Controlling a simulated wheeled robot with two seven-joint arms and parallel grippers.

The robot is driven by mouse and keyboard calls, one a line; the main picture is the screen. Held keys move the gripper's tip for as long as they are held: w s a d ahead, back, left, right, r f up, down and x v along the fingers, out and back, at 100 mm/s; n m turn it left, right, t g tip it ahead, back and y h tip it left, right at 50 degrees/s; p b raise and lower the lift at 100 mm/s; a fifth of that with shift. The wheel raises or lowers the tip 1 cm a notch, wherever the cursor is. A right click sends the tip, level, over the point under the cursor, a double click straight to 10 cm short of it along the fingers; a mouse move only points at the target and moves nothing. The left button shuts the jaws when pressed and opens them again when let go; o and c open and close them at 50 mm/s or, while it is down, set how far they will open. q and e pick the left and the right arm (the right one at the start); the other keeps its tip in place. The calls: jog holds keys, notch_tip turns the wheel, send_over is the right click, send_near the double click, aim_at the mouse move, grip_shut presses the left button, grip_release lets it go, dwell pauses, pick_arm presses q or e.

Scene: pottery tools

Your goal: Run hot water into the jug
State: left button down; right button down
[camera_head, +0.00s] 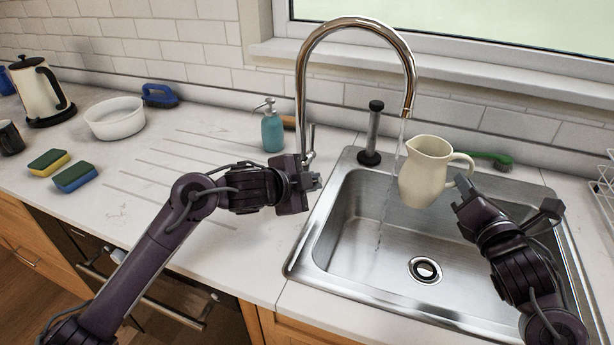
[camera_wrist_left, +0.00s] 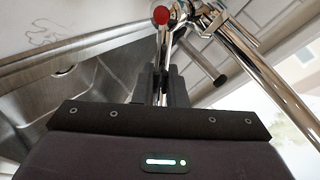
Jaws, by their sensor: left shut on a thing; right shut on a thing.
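The cream jug (camera_head: 422,175) is upright above the back of the steel sink (camera_head: 335,240), its handle to the right. My right gripper (camera_head: 466,190) is shut on the jug at its handle side; the exact contact is hard to see. The chrome tap (camera_head: 301,90) arches over the sink. A thin water stream (camera_head: 387,205) falls from its spout, passing just left of the jug into the sink. My left gripper (camera_head: 309,183) is shut on the tap lever (camera_head: 311,140) beside the tap's base. In the left wrist view a red round marker (camera_wrist_left: 161,15) tops the lever between the fingers (camera_wrist_left: 162,85).
A teal soap bottle (camera_head: 272,130) stands left of the tap. A black-topped cylinder (camera_head: 373,135) and a green brush (camera_head: 490,158) are behind the sink. Sponges (camera_head: 75,177), a white bowl (camera_head: 115,120) and a kettle (camera_head: 38,90) are at left. A wire rack (camera_head: 606,185) is at right.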

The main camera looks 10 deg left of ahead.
pick_arm(q)
jog(key=shift+d+f+m+y, duration=0.25)
jog(key=shift+f+m+y, duration=0.15)
jog(key=shift+m+y, duration=0.15)
dwell(0.4)
jog(key=c, duration=1.5)
grip_release()
jog(key=shift+c, duration=0.2)
jog(key=v, duration=1.2)
jog(key=shift+d, duration=0.15)
